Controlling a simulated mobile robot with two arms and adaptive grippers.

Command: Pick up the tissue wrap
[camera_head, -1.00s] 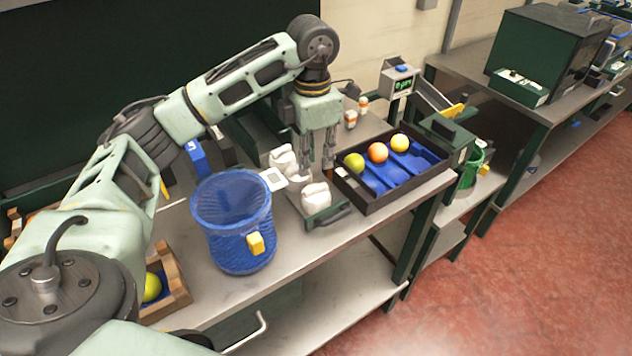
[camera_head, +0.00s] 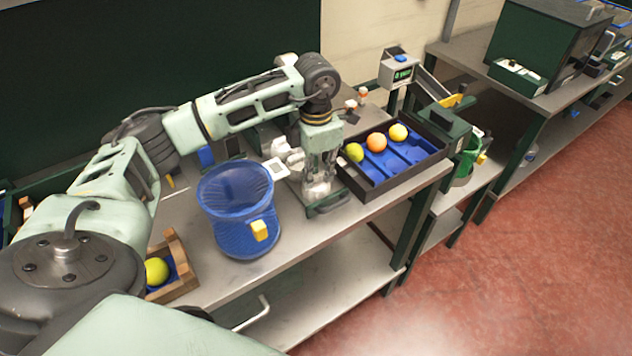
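Two white tissue wraps sit on a small tray (camera_head: 333,203) on the metal bench. The rear wrap (camera_head: 291,158) stands free, left of my fingers. The front wrap (camera_head: 316,190) is mostly covered by my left gripper (camera_head: 318,178), which points straight down over it. Its fingers reach down at the wrap's sides. I cannot tell whether they are closed on it. My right gripper is not in view.
A blue mesh basket (camera_head: 236,240) with a yellow tag stands left of the tray. A dark box (camera_head: 402,181) with blue lanes holds three fruits close on the right. A wooden crate (camera_head: 187,283) with a yellow-green fruit lies front left. A scale display (camera_head: 398,70) stands behind.

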